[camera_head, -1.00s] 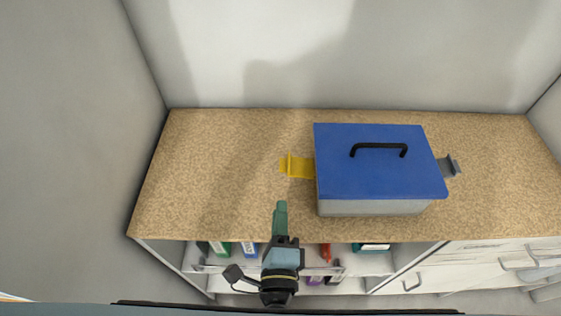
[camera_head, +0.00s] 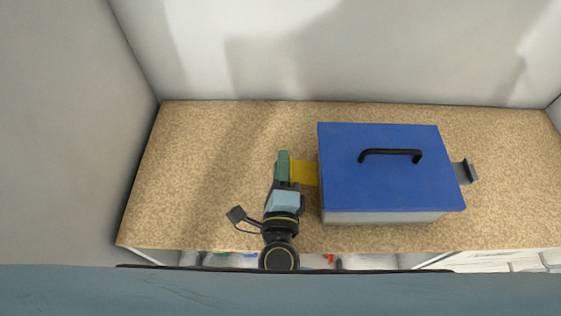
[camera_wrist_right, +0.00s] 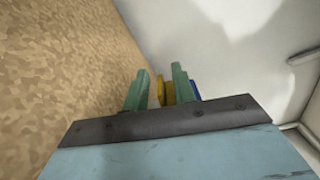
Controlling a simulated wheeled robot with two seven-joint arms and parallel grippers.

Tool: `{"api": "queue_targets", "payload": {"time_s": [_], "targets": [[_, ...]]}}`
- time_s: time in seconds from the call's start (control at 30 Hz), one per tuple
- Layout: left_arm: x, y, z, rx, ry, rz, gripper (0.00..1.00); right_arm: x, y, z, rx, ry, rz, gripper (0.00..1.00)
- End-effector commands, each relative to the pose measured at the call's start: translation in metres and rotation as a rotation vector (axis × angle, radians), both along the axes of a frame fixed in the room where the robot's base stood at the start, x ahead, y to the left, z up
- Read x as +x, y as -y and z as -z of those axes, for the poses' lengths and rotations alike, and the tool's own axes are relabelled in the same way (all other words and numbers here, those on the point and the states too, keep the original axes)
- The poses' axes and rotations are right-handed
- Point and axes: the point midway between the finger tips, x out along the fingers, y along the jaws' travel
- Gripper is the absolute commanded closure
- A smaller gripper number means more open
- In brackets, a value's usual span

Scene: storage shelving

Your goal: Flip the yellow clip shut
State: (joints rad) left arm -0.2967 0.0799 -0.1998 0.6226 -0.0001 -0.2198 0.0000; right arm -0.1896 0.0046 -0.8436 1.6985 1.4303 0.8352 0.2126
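A box with a blue lid (camera_head: 380,185) and black handle stands on the speckled counter. The yellow clip (camera_head: 306,173) sticks out flat from the box's left side; its outer end is hidden behind my gripper. My right gripper (camera_head: 283,158) has its green fingertips at the clip's outer end, left of the box. In the right wrist view the right gripper (camera_wrist_right: 159,88) has its two fingers apart, with part of the yellow clip (camera_wrist_right: 169,92) showing between and beyond them. I cannot tell whether they touch it. My left gripper is not in view.
A grey clip (camera_head: 465,172) sticks out on the box's right side. White walls stand behind and at both sides. Shelves with small items lie under the counter's front edge.

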Motion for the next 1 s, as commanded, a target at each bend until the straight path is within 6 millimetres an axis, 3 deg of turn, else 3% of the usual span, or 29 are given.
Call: {"api": "queue_targets", "payload": {"time_s": [0.13,0.37,1.0], "targets": [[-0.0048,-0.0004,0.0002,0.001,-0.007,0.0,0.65,0.0,0.0001,0.0,0.0,0.0,0.0,0.74],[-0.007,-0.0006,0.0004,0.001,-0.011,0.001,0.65,-0.0001,0.0001,-0.0001,0.0,0.0,0.0,1.0],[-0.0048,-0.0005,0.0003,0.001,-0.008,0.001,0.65,-0.0001,0.0001,-0.0002,0.0,0.001,0.0,1.0]]}}
